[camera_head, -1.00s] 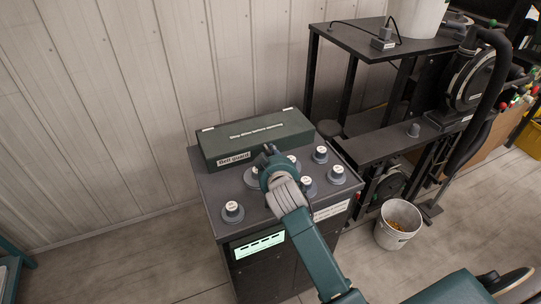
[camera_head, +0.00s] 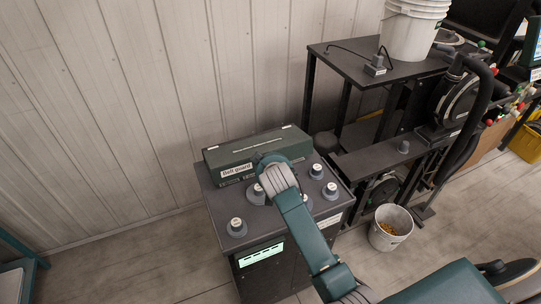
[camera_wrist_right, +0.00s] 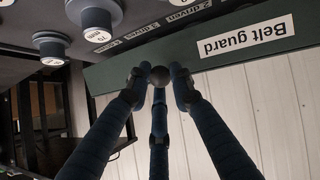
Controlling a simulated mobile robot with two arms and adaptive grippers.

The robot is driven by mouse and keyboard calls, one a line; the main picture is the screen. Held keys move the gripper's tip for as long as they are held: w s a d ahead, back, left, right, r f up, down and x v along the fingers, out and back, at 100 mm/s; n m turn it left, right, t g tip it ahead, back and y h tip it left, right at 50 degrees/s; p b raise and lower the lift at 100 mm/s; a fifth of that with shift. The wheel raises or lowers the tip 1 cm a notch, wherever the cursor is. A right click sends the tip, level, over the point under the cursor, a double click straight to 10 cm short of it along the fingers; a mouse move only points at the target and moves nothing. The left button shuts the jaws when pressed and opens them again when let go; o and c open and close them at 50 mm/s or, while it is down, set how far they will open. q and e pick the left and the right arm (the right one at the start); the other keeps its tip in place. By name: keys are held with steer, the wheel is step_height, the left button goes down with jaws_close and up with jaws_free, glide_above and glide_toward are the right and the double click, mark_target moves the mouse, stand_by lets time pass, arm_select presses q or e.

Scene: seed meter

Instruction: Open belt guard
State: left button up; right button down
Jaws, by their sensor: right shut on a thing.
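The belt guard (camera_head: 228,158) is a long dark green box-shaped cover at the back of the dark cabinet top, with a white "Belt guard" label. Its front looks tilted slightly up, with small labels showing under the name label. In the right wrist view the guard (camera_wrist_right: 130,72) appears upside down, with a dark round knob (camera_wrist_right: 160,76) on its edge. My right gripper (camera_wrist_right: 160,84) is shut on this knob, its fingers around it. In the head view the right gripper (camera_head: 268,163) is at the guard's front, largely hidden by its own wrist. My left gripper is out of view.
Several grey capped knobs (camera_head: 236,227) stand on the cabinet top (camera_head: 215,205) in front of the guard. A ribbed wall (camera_head: 130,110) rises close behind. A black machine frame (camera_head: 375,155) and a bucket (camera_head: 391,228) stand to the right.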

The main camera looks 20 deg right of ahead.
steer(key=r+p, duration=0.1)
steer(key=r, duration=0.1)
steer(key=w+r+g+p, duration=0.1)
steer(key=p, duration=0.1)
steer(key=shift+r+g, duration=0.3)
steer(key=shift+r, duration=0.05)
steer(key=shift+w+r+g+p, duration=0.4)
steer(key=shift+r+g+p, duration=0.1)
steer(key=shift+r+p, duration=0.1)
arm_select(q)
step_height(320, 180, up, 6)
arm_select(e)
steer(key=shift+w+r+n+g, duration=0.3)
steer(key=shift+w+r+g, duration=0.3)
steer(key=shift+r, duration=0.2)
steer(key=c, duration=1.5)
jaws_free()
steer(key=shift+c, duration=0.2)
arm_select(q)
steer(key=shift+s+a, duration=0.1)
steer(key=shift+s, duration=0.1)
arm_select(e)
steer(key=shift+s+a, duration=0.1)
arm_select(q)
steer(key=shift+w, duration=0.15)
arm_select(e)
steer(key=v, duration=1.2)
